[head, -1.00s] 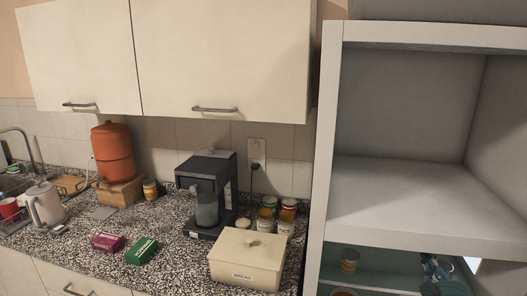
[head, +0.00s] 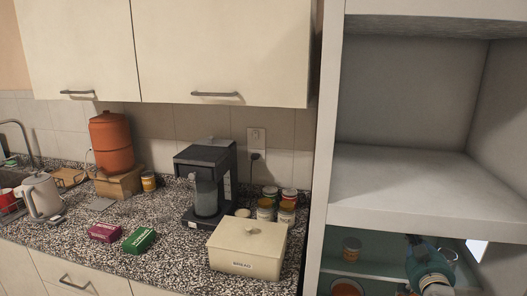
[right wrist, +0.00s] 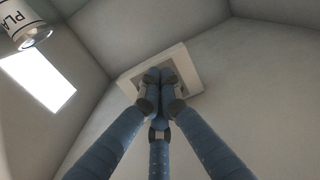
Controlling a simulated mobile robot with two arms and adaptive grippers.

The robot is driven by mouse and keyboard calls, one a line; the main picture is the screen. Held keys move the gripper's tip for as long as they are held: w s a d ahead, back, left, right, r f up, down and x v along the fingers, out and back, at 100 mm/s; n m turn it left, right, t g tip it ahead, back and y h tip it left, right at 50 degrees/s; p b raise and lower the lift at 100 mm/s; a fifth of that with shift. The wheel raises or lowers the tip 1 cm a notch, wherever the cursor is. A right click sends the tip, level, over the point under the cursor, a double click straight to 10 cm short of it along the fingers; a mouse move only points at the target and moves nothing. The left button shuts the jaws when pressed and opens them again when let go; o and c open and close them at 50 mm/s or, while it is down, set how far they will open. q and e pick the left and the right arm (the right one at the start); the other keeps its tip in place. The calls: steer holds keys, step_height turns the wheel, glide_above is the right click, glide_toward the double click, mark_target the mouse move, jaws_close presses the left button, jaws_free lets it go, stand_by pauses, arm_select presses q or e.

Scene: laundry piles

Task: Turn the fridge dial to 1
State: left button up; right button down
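In the right wrist view, my right gripper (right wrist: 160,80) has its blue fingers drawn together, the tips meeting in front of a square off-white housing (right wrist: 192,66) on a pale wall. The fingers cover the middle of the housing. No dial face or numbers show, and I cannot tell whether the tips hold anything. In the head view, part of my right arm (head: 430,268) reaches into the open lower compartment of the fridge (head: 375,268) at the bottom right. My left gripper is not in view.
A jar (head: 351,248) and an orange-topped container (head: 346,288) stand in the lower compartment, left of my arm. A labelled jar (right wrist: 25,28) is near the gripper's upper left. The upper compartment (head: 400,185) is empty. A bread box (head: 246,250) sits on the counter.

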steer(key=shift+d+r, duration=0.15)
steer(key=shift+r, duration=0.2)
